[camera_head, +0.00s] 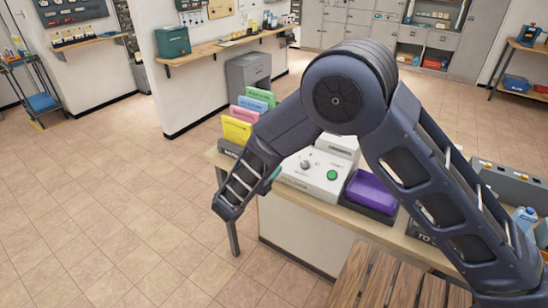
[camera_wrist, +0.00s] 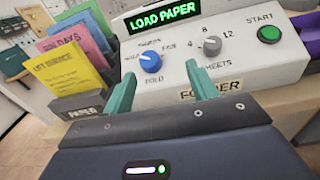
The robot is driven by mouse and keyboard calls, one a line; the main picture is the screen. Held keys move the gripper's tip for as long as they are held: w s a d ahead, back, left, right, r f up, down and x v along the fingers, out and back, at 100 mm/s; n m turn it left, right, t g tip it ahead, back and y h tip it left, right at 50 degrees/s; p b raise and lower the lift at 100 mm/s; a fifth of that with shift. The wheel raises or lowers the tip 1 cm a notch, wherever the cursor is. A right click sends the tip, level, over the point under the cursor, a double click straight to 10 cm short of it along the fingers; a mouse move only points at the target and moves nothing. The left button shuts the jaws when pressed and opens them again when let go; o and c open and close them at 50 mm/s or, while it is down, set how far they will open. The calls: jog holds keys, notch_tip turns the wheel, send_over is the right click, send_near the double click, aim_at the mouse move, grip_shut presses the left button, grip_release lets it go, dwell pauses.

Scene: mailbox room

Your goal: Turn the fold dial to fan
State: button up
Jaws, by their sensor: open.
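The folder machine (camera_wrist: 245,79) is a white box on the counter, with a lit display (camera_wrist: 163,17) reading LOAD PAPER. Its blue fold dial (camera_wrist: 150,62) has a white mark and small labels around it; FAN is at its upper right. The mark appears to point to the upper left, though the exact setting is hard to read. My gripper (camera_wrist: 160,88) is open and empty, its teal fingers on either side below the dial, apart from it. In the head view the machine (camera_head: 308,178) is partly hidden by my arm.
A grey sheets dial (camera_wrist: 211,46) and a green start button (camera_wrist: 269,34) sit right of the fold dial. Coloured paper packs (camera_wrist: 70,80) stand in a rack at the left. A purple tray (camera_head: 371,193) is right of the machine.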

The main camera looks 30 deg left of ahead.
jog(key=shift+n+y, duration=0.5)
jog(key=shift+y, duration=0.1)
jog(key=w, duration=0.2)
jog(key=w+a+f, duration=0.1)
jog(key=w, duration=0.2)
jog(key=w+a, duration=0.1)
jog(key=w, duration=0.2)
jog(key=shift+w+a+f, duration=0.1)
jog(key=shift+a+f, duration=0.15)
jog(key=c, duration=1)
